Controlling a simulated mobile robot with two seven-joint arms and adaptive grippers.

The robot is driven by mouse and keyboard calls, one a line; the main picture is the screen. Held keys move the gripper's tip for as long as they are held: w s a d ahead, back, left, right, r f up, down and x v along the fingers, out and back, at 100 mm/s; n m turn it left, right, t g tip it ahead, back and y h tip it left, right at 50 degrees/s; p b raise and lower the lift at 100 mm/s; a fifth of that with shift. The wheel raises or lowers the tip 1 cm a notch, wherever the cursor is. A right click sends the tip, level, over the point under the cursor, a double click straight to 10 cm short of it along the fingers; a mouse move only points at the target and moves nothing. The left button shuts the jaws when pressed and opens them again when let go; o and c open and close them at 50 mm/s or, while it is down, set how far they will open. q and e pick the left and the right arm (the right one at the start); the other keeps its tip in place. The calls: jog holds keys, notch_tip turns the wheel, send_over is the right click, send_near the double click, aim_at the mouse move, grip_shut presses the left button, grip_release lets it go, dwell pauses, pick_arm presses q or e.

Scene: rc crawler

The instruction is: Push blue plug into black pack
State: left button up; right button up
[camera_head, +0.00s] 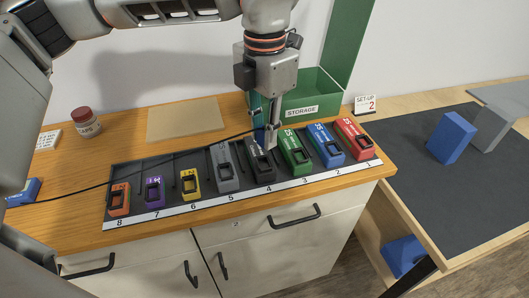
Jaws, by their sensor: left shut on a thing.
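My left gripper (269,138) points down over the mat, with its fingertips right at the upper end of the black pack (262,168) in slot 4. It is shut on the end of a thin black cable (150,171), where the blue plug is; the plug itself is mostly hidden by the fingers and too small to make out. I cannot tell whether the plug touches the pack's socket. The black pack lies on the mat between a grey pack (224,173) and a green pack (296,156). My right gripper is not in view.
Blue (327,147), red (355,140), yellow (190,186), purple (154,193) and orange (119,200) packs fill other numbered slots. A green storage bin (306,98) stands behind. A blue box (22,193) lies far left. A red-lidded jar (86,123) and tan board (184,119) are at the back.

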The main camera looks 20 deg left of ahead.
aim_at(264, 166)
pick_arm(q)
notch_tip(264, 166, down, 6)
jog(key=shift+r, duration=0.25)
jog(key=shift+f, duration=0.3)
jog(key=shift+c, duration=1.1)
jog(key=o, duration=1)
jog(key=shift+f, duration=0.1)
jog(key=shift+o, duration=0.2)
notch_tip(264, 166, up, 12)
jog(key=shift+r, duration=0.15)
